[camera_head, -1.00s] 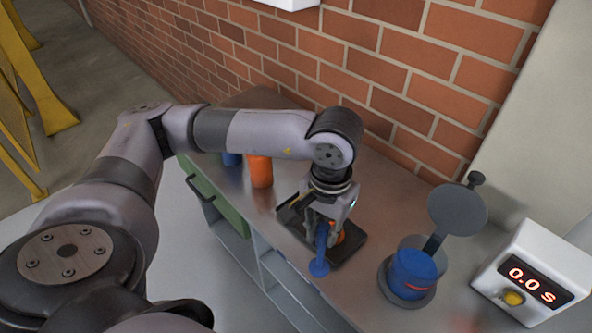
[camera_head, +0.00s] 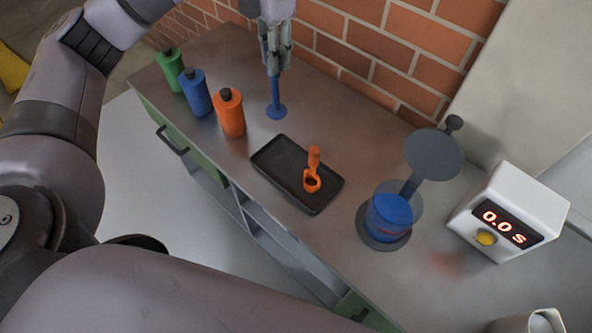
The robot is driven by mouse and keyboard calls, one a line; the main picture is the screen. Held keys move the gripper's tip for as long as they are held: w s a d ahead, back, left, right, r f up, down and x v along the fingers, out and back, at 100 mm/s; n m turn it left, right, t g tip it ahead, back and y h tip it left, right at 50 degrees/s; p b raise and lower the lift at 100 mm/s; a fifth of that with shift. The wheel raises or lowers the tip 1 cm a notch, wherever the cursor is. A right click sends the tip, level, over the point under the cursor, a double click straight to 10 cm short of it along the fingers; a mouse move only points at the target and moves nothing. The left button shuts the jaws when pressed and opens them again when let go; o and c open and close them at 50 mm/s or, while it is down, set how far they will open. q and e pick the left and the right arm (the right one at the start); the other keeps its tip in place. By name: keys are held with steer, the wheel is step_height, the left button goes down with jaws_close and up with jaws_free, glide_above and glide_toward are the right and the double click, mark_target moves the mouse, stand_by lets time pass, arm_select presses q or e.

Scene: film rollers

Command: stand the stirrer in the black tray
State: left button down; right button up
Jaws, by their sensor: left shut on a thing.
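My left gripper (camera_head: 274,62) points down and is shut on the upper end of the blue stirrer (camera_head: 275,90), an upright rod with a round disc at its lower end. The stirrer is behind the black tray (camera_head: 275,170), near the wall. I cannot tell whether its disc touches the counter. The tray lies on the counter. An orange piece (camera_head: 313,160) with a ring at its lower end stands in the tray's right part. The left part of the tray is bare. My right gripper is not in view.
Green (camera_head: 170,70), blue (camera_head: 196,93) and orange (camera_head: 230,113) bottles stand left of the tray. A clear tank with blue contents (camera_head: 388,218) and a raised grey lid (camera_head: 433,154) stands right, by a white timer (camera_head: 507,212). A brick wall (camera_head: 400,50) backs the counter.

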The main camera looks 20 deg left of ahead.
arm_select(q)
steer(key=shift+w+a+r+n, duration=0.1)
steer(key=shift+r+n, duration=0.25)
steer(key=shift+n, duration=0.25)
glide_above(276, 107)
steer(key=shift+n, duration=0.3)
steer(key=f, duration=0.5)
steer(key=shift+w+a+f, duration=0.15)
steer(key=shift+w+a, duration=0.1)
steer(key=shift+w, duration=0.15)
step_height(276, 107, down, 9)
steer(key=shift+f+p, duration=0.1)
steer(key=shift+p, duration=0.95)
step_height(276, 107, down, 5)
steer(key=shift+w+f+p, duration=0.1)
steer(key=shift+f+p, duration=0.05)
steer(key=shift+p, duration=0.35)
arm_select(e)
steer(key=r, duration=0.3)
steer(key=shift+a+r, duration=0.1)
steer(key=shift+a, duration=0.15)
